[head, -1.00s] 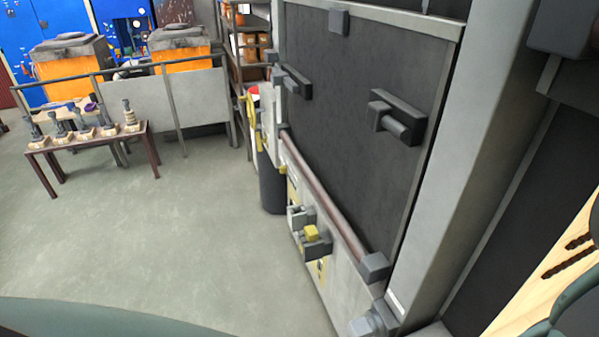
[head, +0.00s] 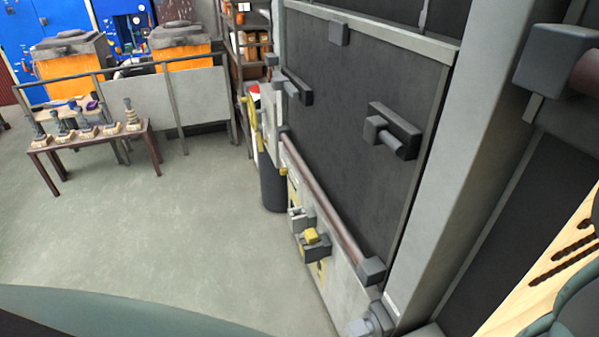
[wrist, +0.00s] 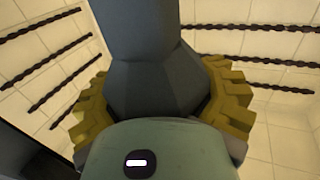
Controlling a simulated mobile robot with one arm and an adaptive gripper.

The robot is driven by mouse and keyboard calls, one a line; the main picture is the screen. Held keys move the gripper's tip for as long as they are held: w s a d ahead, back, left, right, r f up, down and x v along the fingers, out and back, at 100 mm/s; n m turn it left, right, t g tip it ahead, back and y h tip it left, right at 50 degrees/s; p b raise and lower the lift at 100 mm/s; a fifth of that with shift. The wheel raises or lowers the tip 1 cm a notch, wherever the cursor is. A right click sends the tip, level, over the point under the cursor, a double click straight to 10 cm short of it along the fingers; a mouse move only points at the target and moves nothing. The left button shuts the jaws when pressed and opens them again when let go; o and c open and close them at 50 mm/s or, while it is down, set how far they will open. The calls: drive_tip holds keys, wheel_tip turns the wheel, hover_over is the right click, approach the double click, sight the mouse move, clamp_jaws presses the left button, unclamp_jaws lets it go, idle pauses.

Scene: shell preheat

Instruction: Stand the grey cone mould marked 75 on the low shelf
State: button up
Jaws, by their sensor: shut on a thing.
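In the wrist view, my gripper (wrist: 160,112) is shut on a grey faceted piece (wrist: 152,45), with an olive ridged finger on each side of it. The piece widens toward the fingers, and its narrower part runs out of the top of the picture. It looks like the grey cone mould, but no 75 mark shows and its ends are hidden. The head view does not show my gripper or the held piece. I cannot tell which surface is the low shelf.
Pale tiled walls with dark coils (wrist: 275,60) surround the gripper; their edge shows at the right of the head view (head: 560,265). A large dark door panel (head: 370,120) stands left of it. A low table (head: 95,140) bears several moulds. The floor (head: 170,230) is clear.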

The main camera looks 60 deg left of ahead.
drive_tip(key=shift+f, duration=0.1)
idle(0.3)
drive_tip(key=o, duration=1.4)
